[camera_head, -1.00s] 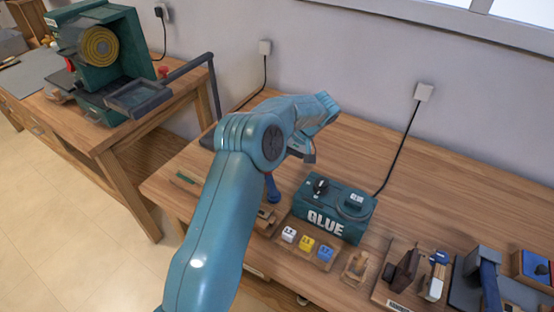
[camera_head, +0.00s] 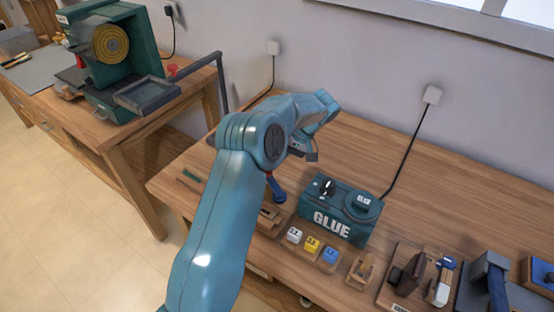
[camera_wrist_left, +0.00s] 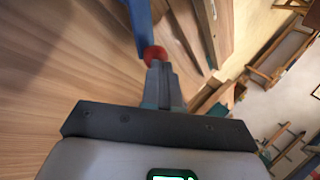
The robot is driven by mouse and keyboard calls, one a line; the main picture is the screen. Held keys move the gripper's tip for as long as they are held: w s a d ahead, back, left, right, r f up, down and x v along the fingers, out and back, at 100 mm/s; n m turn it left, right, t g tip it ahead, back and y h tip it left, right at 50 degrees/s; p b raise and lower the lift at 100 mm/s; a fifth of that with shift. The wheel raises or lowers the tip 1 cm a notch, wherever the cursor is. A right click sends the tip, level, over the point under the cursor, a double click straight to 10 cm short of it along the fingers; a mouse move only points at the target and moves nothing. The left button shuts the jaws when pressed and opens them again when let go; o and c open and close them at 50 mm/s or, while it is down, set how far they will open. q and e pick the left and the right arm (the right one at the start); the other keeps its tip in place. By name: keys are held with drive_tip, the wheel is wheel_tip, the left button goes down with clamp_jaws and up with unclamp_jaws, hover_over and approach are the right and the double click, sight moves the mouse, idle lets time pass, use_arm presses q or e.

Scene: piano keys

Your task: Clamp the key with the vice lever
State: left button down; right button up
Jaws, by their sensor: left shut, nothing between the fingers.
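A blue lever (camera_wrist_left: 139,22) with a red rounded end (camera_wrist_left: 155,54) shows at the top of the left wrist view. My left gripper (camera_wrist_left: 159,70) is shut and empty, its fingertips right at the red end; I cannot tell whether they touch. In the head view, a blue handle (camera_head: 276,188) stands just below my left arm's wrist, probably the same lever. My left gripper's fingers are mostly hidden there by the arm. I cannot make out the key or the vice's jaws behind the arm. My right gripper is not in view.
A green glue box (camera_head: 340,212) stands right of the blue handle. White, yellow and blue small blocks (camera_head: 312,245) lie in front of it. Wooden tools (camera_head: 415,275) and a grey-blue device (camera_head: 490,280) stand farther right. The bench behind the box is clear.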

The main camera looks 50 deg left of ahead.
use_arm(q)
drive_tip(key=shift+s+a+n, duration=0.1)
drive_tip(key=shift+s+n, duration=0.1)
drive_tip(key=shift+n, duration=0.1)
drive_tip(key=shift+s+a, duration=0.2)
drive_tip(key=shift+s, duration=0.3)
drive_tip(key=shift+s+a, duration=0.15)
drive_tip(key=shift+s, duration=0.3)
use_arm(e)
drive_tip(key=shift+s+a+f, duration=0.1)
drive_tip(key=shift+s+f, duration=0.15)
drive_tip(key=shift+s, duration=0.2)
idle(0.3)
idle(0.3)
use_arm(q)
drive_tip(key=p+v, duration=1)
drive_tip(key=v, duration=0.6)
drive_tip(key=shift+w+a+r, duration=0.15)
drive_tip(key=shift+a+r, duration=0.05)
drive_tip(key=shift+r, duration=0.05)
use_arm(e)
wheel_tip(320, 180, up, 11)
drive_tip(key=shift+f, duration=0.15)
